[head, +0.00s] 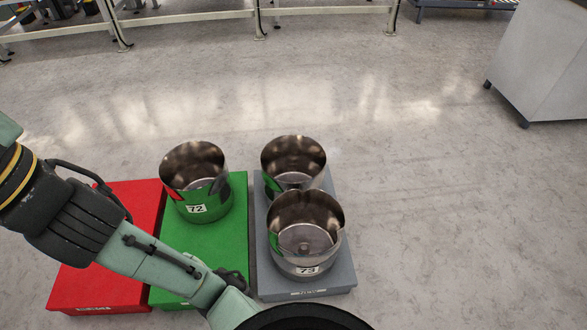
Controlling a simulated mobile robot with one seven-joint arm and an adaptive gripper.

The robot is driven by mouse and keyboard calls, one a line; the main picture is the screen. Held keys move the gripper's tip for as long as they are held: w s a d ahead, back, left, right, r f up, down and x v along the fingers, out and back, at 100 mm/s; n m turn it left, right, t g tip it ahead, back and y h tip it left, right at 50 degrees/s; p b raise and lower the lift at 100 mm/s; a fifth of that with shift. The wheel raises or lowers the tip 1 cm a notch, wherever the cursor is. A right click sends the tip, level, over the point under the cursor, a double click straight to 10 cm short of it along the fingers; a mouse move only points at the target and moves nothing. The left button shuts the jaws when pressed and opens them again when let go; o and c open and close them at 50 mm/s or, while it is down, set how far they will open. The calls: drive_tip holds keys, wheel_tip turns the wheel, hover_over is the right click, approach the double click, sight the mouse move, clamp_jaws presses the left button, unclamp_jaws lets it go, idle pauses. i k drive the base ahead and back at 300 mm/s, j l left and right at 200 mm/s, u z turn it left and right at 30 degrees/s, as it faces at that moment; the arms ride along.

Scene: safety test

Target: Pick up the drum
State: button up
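Three open-topped shiny metal drums stand upright in the head view. The drum labelled 72 (205,211) is on the far part of a green platform (168,243). The drum labelled 73 (303,263) is on the near part of a grey platform (342,277). A third drum (292,159) stands behind it on the same platform, its lower front partly hidden by drum 73. The insides that show look empty. My arm reaches from the left across the red and green platforms to the bottom edge. My gripper is not visible, so its state is hidden.
A red platform (85,278) lies left of the green one, partly under my arm, with its bare top showing. A grey cabinet on casters (555,65) stands at the upper right. A pale rail (190,17) runs along the back. Floor right of the platforms is clear.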

sight(288, 163)
drive_tip(key=i+l+z, duration=0.1)
drive_tip(key=l+z, duration=0.2)
drive_tip(key=i+l+z, duration=0.15)
drive_tip(key=l+z, duration=0.2)
drive_tip(key=i+l+z, duration=0.55)
drive_tip(key=i, duration=0.2)
drive_tip(key=i+l+z, duration=0.3)
drive_tip(key=i, duration=0.15)
drive_tip(key=i+u, duration=0.2)
drive_tip(key=u, duration=0.3)
drive_tip(key=i+u, duration=0.25)
drive_tip(key=u, duration=0.2)
drive_tip(key=i+l+u, duration=0.1)
drive_tip(key=u, duration=0.4)
drive_tip(key=i+u, duration=0.2)
drive_tip(key=u, duration=0.3)
drive_tip(key=i+l+u, duration=0.1)
drive_tip(key=u, duration=0.4)
drive_tip(key=i+l+u, duration=0.25)
drive_tip(key=u, duration=0.2)
drive_tip(key=i+l+u, duration=0.15)
drive_tip(key=u, duration=0.3)
drive_tip(key=i+l+u, duration=0.3)
drive_tip(key=u, duration=0.15)
drive_tip(key=z, duration=0.1)
